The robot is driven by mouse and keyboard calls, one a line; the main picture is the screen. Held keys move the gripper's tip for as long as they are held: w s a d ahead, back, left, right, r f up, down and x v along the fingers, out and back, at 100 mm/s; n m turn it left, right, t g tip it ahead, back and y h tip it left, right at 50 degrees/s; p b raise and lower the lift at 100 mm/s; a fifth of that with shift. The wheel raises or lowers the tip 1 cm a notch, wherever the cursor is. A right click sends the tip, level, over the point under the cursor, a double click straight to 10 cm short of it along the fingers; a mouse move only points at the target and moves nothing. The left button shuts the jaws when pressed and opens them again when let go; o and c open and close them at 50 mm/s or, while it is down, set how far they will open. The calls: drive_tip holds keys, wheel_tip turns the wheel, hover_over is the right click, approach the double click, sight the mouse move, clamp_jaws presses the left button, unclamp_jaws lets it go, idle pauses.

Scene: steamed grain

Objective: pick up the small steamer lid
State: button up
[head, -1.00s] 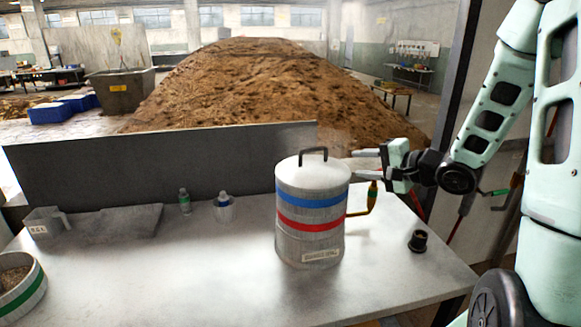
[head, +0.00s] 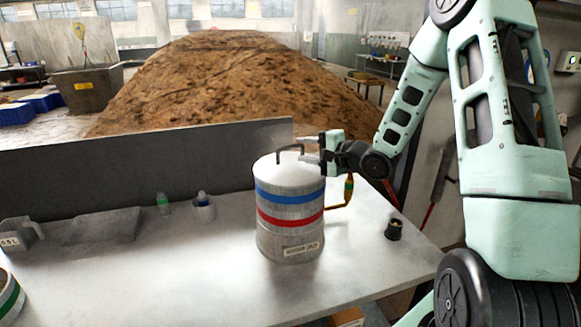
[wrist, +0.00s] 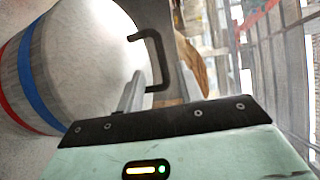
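The small steamer (head: 290,222) is a grey metal cylinder with a blue band and a red band, standing upright on the table. Its pale lid (head: 276,172) is on top, with a dark arched handle (head: 279,153). My gripper (head: 308,152) is at the right side of the handle, just above the lid. In the wrist view my gripper (wrist: 162,82) is open, with one finger on each side of the near part of the handle (wrist: 152,48). The lid (wrist: 95,42) fills the upper left there. Whether a finger touches the handle is unclear.
An orange-brown side handle (head: 345,192) sticks out right of the steamer. A black cup-like part (head: 394,229) stands near the table's right edge. Two small bottles (head: 163,203) (head: 203,206) and a scoop (head: 18,234) are at left.

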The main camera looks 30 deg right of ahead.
sight(294, 147)
drive_tip(key=p+x, duration=0.1)
drive_tip(key=x, duration=0.4)
drive_tip(key=shift+w+d+r+p, duration=0.1)
drive_tip(key=shift+w+p, duration=0.1)
drive_tip(key=shift+p, duration=0.2)
clamp_jaws()
idle(1.0)
